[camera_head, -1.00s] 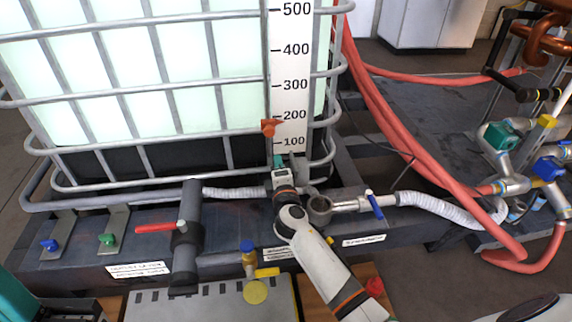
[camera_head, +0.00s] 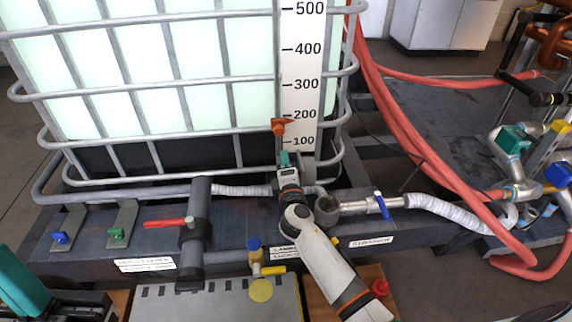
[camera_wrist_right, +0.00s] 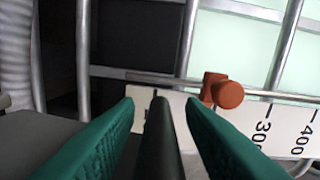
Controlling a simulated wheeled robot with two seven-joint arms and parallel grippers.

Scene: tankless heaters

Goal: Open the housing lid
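A short grey round housing (camera_head: 326,212) stands on the dark frame, in line with the pipe, just right of my right gripper in the head view. Its top looks dark, and I cannot tell how its lid sits. My right gripper (camera_head: 285,162) points at the tank's scale strip. In the right wrist view its green fingers (camera_wrist_right: 160,108) are apart, with a dark upright bar (camera_wrist_right: 160,135) between them and visible gaps on both sides. I cannot tell whether this bar belongs to the lid.
A caged tank (camera_head: 150,85) with a scale strip (camera_head: 303,70) stands behind. An orange knob (camera_head: 279,127) is close to my right gripper. A red-handled valve (camera_head: 170,223), a blue-handled valve (camera_head: 382,206) and a white hose (camera_head: 450,213) flank it. Red hoses (camera_head: 420,140) run at right.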

